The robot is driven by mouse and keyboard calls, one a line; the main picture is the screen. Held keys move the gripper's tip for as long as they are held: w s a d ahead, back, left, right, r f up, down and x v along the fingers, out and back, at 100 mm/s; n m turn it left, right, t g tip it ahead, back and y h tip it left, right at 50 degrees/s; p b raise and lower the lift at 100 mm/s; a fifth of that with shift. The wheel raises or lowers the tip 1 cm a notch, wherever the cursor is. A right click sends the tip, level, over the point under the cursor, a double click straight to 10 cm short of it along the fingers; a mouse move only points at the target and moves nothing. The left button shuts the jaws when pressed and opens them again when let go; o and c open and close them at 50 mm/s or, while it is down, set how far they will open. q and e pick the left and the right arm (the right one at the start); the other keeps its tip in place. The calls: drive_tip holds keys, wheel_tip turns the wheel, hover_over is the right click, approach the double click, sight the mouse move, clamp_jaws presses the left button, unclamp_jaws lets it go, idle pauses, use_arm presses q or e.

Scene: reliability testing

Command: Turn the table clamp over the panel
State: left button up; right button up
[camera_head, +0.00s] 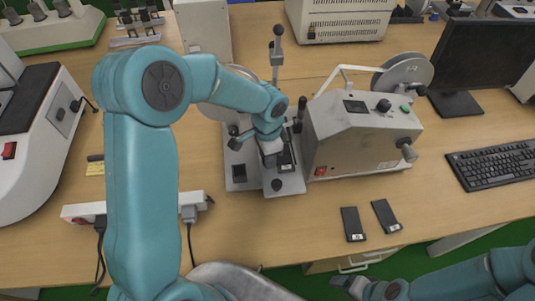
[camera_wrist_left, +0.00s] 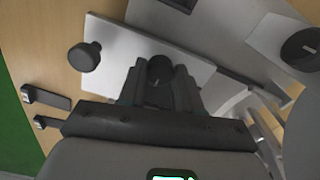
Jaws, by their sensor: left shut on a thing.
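The test fixture's light grey base plate (camera_head: 290,187) stands mid-table, with a dark panel (camera_head: 287,160) on it beside my left gripper (camera_head: 271,148). In the left wrist view the fingers of my left gripper (camera_wrist_left: 160,88) are closed around a dark, round-ended piece (camera_wrist_left: 160,69), which looks like the clamp's knob. The rest of the clamp is hidden by the gripper. A black knob (camera_head: 276,184) stands at the plate's front; it also shows in the left wrist view (camera_wrist_left: 85,57). My right gripper (camera_head: 352,285) is low at the front edge, away from the fixture; its fingers are unclear.
Two loose black panels (camera_head: 353,224) (camera_head: 386,216) lie on the table at front right. A grey machine (camera_head: 360,135) with knobs stands close right of the fixture. A power strip (camera_head: 85,211) lies at left, and a keyboard (camera_head: 495,162) at right. The table's front middle is clear.

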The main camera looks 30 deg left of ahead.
use_arm(q)
drive_tip(key=shift+w+r+m, duration=0.1)
drive_tip(key=shift+m, duration=0.2)
drive_tip(key=o, duration=1)
drive_tip(key=shift+o, duration=0.2)
drive_tip(key=shift+r, duration=0.35)
wheel_tip(320, 180, up, 16)
drive_tip(key=shift+f, duration=0.2)
